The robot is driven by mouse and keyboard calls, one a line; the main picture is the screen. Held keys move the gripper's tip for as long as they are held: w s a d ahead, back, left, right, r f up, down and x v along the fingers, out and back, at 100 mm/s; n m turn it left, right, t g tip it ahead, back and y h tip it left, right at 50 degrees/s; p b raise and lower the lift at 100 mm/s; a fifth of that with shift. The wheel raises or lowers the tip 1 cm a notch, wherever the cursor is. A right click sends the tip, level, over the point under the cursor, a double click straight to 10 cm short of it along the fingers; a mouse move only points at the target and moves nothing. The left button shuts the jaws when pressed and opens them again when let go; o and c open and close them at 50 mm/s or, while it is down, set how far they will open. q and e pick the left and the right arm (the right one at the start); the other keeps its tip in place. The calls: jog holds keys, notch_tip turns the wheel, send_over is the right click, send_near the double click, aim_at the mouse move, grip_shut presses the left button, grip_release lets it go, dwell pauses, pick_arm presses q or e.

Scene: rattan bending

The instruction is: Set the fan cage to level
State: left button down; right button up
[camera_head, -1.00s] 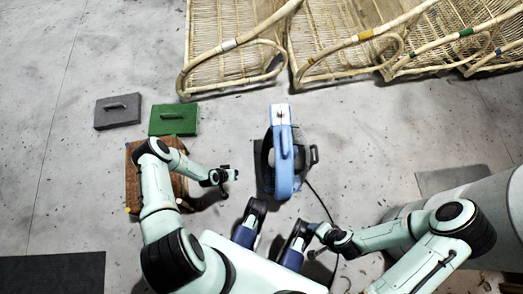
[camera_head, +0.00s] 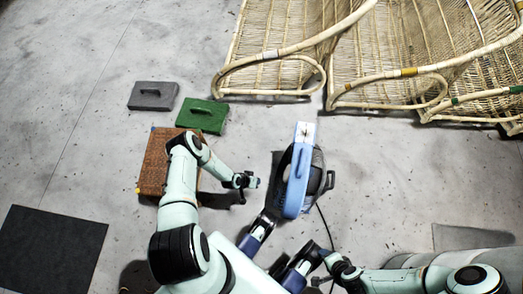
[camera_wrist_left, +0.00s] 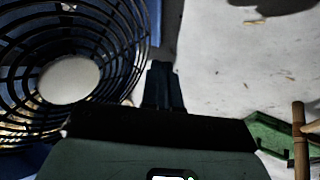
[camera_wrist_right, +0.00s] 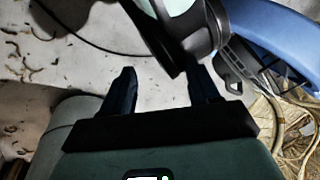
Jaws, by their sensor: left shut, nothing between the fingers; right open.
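The fan (camera_head: 298,182) stands on the floor in front of me. It has a blue housing and a dark round cage; from above I cannot tell the cage's exact tilt. In the left wrist view the cage (camera_wrist_left: 118,62) fills the left side, with black rings around a pale hub. My left gripper (camera_head: 256,182) is left of the fan, apart from it in the head view; its fingers (camera_wrist_left: 163,72) are shut and empty. My right gripper (camera_wrist_right: 162,82) is open and empty, low in the head view, below the fan. Part of the blue fan (camera_wrist_right: 285,40) shows beyond it.
A brown woven box (camera_head: 155,170) lies beside my left arm. Green (camera_head: 202,116) and grey (camera_head: 153,96) handled blocks lie behind it. Rattan chairs (camera_head: 400,70) line the back. A dark mat (camera_head: 50,250) lies front left. A thin cable (camera_head: 326,226) runs by the fan.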

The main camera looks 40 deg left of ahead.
pick_arm(q)
jog(key=w+d+f+b, duration=0.3)
jog(key=w+d+f, duration=0.2)
jog(key=f, duration=0.3)
jog(key=shift+w+f, duration=0.3)
jog(key=shift+w, duration=0.05)
pick_arm(e)
jog(key=w+d+f+t+h, duration=0.1)
jog(key=w+d+f, duration=0.2)
jog(key=w+f, duration=0.1)
jog(key=shift+w+f+t, duration=0.2)
jog(key=shift+w+t, duration=0.1)
jog(key=shift+w, duration=0.3)
